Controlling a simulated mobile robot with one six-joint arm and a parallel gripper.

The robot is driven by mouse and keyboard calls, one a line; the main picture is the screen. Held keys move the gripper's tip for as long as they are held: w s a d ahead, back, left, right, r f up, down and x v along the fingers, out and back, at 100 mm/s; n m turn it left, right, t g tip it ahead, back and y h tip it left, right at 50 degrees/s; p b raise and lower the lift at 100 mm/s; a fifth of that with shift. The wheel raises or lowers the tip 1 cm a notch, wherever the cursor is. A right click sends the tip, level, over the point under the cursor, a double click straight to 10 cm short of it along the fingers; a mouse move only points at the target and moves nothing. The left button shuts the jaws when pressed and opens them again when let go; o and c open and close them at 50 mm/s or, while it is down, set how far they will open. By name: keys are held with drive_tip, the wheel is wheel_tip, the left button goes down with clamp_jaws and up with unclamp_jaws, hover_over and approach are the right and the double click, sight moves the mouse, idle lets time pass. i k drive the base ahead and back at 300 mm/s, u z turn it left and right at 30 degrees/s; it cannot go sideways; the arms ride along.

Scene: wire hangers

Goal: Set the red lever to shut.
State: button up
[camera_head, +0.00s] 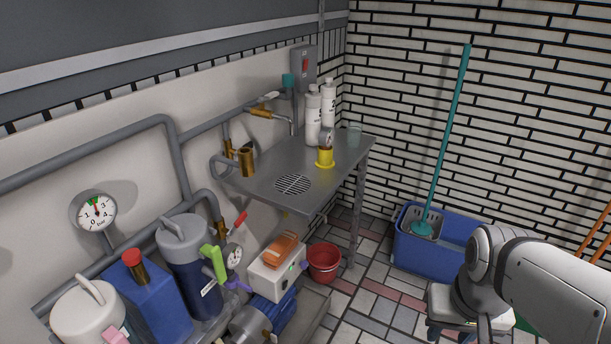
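A small red lever (239,219) sits beside a brass valve fitting (222,229) on the grey pipe, left of centre. Its handle slants up and to the right from the fitting. I cannot tell from this view whether that position is open or shut. My arm shows at the lower right, well apart from the lever; my gripper is not in view.
A dark blue canister (190,262) with a green handle (213,263) and a gauge (233,257) stand just below the lever. A white box (264,282) and a steel table (256,184) are near it. A red bucket (324,262) and blue mop bucket (440,254) stand on the floor.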

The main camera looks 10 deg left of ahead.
sight(243, 215)
drive_tip(key=z, duration=0.4)
drive_tip(key=k, duration=1.2)
drive_tip(key=u, duration=0.55)
drive_tip(key=i, duration=1.45)
drive_tip(key=u, duration=0.05)
